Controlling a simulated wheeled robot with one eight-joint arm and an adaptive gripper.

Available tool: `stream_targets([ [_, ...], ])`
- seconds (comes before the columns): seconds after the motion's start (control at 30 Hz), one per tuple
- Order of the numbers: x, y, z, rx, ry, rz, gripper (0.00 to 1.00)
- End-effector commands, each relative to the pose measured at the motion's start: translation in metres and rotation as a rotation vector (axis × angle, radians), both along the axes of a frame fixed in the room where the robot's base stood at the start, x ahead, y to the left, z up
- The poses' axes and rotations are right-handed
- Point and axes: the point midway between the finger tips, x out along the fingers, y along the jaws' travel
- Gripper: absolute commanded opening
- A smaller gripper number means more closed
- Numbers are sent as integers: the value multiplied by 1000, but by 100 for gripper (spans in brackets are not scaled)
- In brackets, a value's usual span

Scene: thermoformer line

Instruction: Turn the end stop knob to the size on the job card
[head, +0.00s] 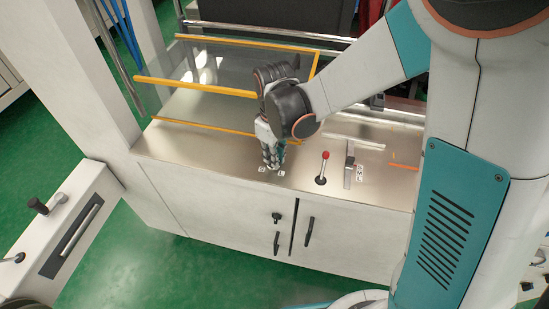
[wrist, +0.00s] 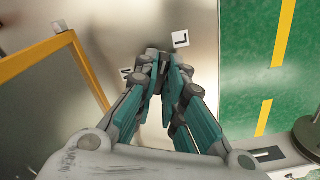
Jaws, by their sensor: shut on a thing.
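My gripper (head: 272,163) points down at the steel top of the machine, left of a red-tipped lever. In the wrist view its teal fingers (wrist: 160,68) close together on a small dark knob (wrist: 151,53), mostly hidden between the fingertips. A white label marked "L" (wrist: 181,39) lies flat beside the knob. A second small label (wrist: 125,73) is partly covered by a finger, and its letter is unclear. In the head view, small white labels (head: 280,173) flank the fingertips. The knob's pointer direction cannot be made out. I cannot identify a job card in either view.
A red-tipped lever (head: 322,167) and a metal bracket (head: 349,166) stand to the right on the steel top (head: 215,150). A clear guard with a yellow frame (head: 195,87) is behind and left of my gripper. Cabinet doors with black handles (head: 309,231) are below.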

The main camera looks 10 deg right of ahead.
Motion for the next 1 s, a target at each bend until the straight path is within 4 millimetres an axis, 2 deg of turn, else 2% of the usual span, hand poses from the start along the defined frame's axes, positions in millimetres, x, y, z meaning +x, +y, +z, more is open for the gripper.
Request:
stream_targets([
  [0.1,0,0,0,1,-1,53,0],
  [0.43,0,0,0,1,-1,78,0],
  [0.8,0,0,0,0,0,448,0],
  [1.0,0,0,0,0,0,477,0],
])
